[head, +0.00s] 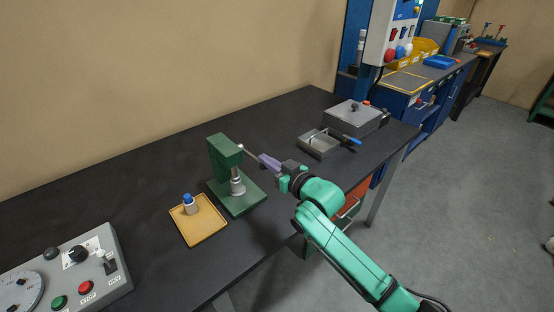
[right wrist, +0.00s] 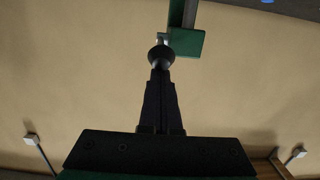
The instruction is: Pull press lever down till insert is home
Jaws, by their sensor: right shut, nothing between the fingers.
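The green arbor press (head: 222,156) stands on its green base on the black bench. Its thin lever (head: 249,154) slants from a pale pivot at the press head down toward my right gripper (head: 263,160). In the right wrist view my fingers (right wrist: 160,75) are shut together, with a dark round knob (right wrist: 160,55) right at their tips. I cannot tell whether they touch it. The green press head (right wrist: 187,42) shows beyond the knob. A grey metal piece (head: 237,186) sits under the press ram; how deep the insert sits is too small to tell. My left gripper is out of view.
A yellow tray (head: 199,229) with a blue-topped metal part (head: 190,204) lies left of the press. A grey control box (head: 70,268) stands at the front left. A grey open tray (head: 318,152) and a lidded grey box (head: 352,117) stand at the right.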

